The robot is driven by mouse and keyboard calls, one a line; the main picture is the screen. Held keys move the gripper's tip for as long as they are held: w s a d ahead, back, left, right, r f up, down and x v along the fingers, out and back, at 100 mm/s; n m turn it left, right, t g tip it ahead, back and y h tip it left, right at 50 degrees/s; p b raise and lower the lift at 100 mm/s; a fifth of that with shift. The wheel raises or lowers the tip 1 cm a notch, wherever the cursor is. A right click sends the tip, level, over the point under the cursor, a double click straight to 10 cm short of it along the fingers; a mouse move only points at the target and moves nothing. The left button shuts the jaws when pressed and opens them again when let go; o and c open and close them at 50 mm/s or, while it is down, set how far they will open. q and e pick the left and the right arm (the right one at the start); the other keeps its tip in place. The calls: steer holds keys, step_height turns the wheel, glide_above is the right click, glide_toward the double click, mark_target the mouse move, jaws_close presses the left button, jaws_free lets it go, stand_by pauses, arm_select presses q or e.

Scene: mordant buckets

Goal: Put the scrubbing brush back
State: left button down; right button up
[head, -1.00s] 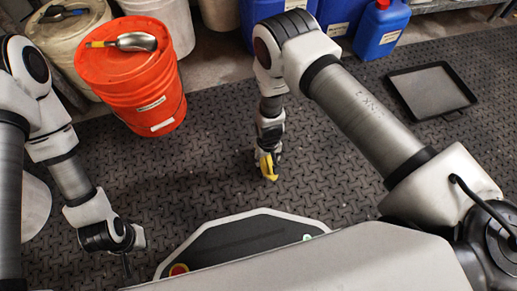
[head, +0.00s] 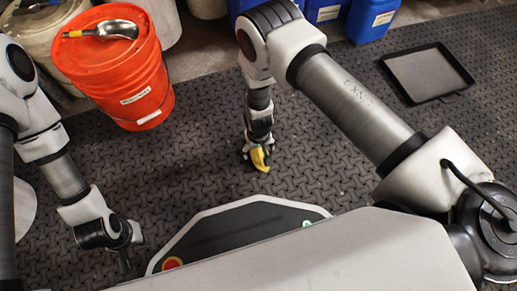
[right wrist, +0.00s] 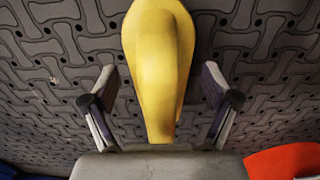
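The yellow scrubbing brush (head: 261,159) shows at the end of my right arm in the head view. In the right wrist view the yellow brush (right wrist: 160,60) runs from the top edge down to the palm. My right gripper (right wrist: 161,82) has its fingers on either side of the brush's narrow end, with a gap at each side. No bristles show, and I cannot tell how far the brush is above the floor. My left gripper (head: 125,264) points down at the lower left, holding nothing that I can see; its fingers are too small to read.
An orange bucket (head: 135,85) with a metal scoop (head: 113,29) on its lid stands at the upper left, beside pale buckets. Blue canisters (head: 372,17) stand at the back. A black tray (head: 463,73) lies on the right. The dark patterned floor between is clear.

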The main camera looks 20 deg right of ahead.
step_height(320, 180, up, 13)
steer(key=p, duration=1.2)
steer(key=shift+f, duration=0.3)
steer(key=s+d+r, duration=0.2)
steer(key=s+d, duration=0.7)
steer(key=s+d+r, duration=0.2)
steer(key=s+r, duration=0.5)
steer(key=s, duration=0.4)
steer(key=shift+s+d+r+m, duration=0.3)
steer(key=shift+r+m, duration=0.1)
